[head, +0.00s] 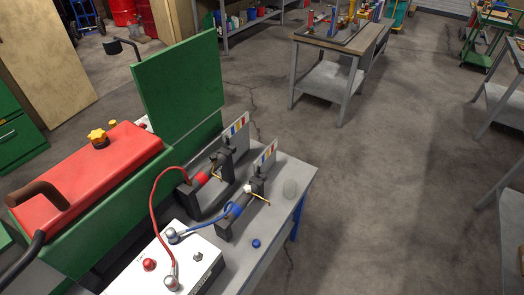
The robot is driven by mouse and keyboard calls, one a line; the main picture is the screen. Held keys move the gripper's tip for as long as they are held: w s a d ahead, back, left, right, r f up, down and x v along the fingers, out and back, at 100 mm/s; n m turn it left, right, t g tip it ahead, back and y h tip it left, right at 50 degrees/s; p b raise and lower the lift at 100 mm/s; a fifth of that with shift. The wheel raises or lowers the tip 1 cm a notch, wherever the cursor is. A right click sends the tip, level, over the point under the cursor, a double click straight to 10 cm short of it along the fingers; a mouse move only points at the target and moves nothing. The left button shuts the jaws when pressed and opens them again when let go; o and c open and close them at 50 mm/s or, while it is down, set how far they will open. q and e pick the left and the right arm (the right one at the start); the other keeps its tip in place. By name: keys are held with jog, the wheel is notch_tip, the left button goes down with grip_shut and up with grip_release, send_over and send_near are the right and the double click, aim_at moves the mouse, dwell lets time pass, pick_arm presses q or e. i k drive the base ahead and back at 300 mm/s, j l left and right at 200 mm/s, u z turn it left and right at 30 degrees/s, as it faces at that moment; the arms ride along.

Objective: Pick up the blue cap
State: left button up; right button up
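A small round blue cap (256,243) lies on the grey workbench top (287,186), near its front right edge. It stands apart from the other things on the bench, with bare surface around it. Just behind it is a dark clamp-like fixture with a blue sleeve (236,210) and a blue cable. Neither of my grippers shows in the head view, and nothing is touching the cap.
A white box (207,262) with terminals and red and blue cables stands left of the cap. A second fixture with a red sleeve (203,178) is behind. A green machine with a red tank (90,172) fills the left. Open floor (385,190) lies right.

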aim_at(257, 243)
jog(key=l+u, duration=0.25)
jog(key=l, duration=0.15)
jog(key=k+j+z, duration=0.2)
jog(key=j, duration=0.15)
jog(key=j+z, duration=0.2)
jog(key=j, duration=0.15)
jog(key=k, duration=0.3)
jog(key=i+l+u, duration=0.1)
jog(key=i+u, duration=0.15)
jog(key=i, duration=0.2)
jog(key=i+l+u, duration=0.25)
jog(key=i, duration=0.2)
jog(key=i+l+u, duration=0.2)
jog(key=i, duration=0.25)
